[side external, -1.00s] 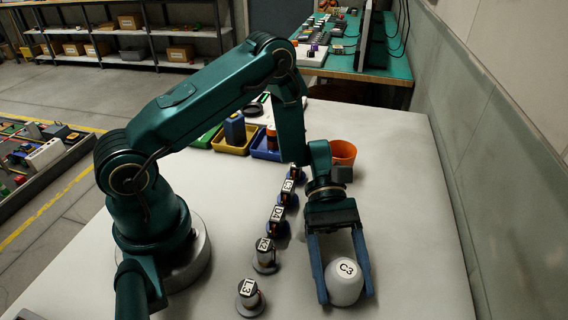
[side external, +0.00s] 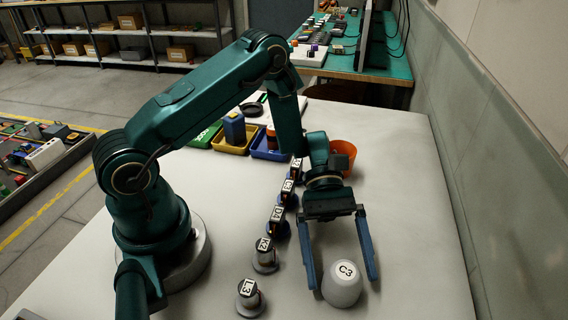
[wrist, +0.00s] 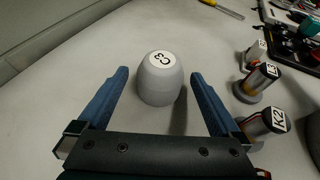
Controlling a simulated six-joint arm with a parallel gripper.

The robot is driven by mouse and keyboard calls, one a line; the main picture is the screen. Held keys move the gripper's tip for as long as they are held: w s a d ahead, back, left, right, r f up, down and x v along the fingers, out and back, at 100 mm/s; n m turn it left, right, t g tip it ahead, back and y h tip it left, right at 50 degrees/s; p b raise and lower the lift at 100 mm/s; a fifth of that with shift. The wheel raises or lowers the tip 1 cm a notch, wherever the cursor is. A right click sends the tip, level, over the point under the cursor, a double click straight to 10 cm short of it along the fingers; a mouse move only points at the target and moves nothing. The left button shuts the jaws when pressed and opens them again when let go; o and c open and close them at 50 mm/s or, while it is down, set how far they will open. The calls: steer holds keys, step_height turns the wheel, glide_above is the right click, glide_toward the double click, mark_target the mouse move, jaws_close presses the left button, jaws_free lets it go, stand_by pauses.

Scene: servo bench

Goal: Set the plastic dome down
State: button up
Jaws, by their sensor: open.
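The plastic dome (side external: 342,285) is light grey with a "C3" label on top. It stands upright on the white table, and it also shows in the wrist view (wrist: 160,82). My gripper (side external: 345,285) is open, with its two blue fingers spread to either side of the dome. In the wrist view my gripper (wrist: 160,75) shows gaps between the fingers and the dome on both sides, so it holds nothing.
Several labelled servo units stand in a row left of my gripper, among them K2 (side external: 264,256) and L3 (side external: 249,296). An orange cup (side external: 347,150) and a yellow bin (side external: 228,147) stand farther back. The table's right side is clear.

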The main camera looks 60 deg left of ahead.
steer(key=v, duration=0.9)
steer(key=shift+w, duration=0.1)
steer(key=shift+a+r, duration=0.3)
steer(key=shift+r, duration=0.05)
steer(key=s+a+r+m+t+y, duration=0.5)
steer(key=s+r+m+t+y, duration=0.5)
steer(key=r+m+y, duration=0.1)
steer(key=shift+m+t+y, duration=0.3)
steer(key=shift+m+y, duration=0.5)
steer(key=shift+m, duration=0.4)
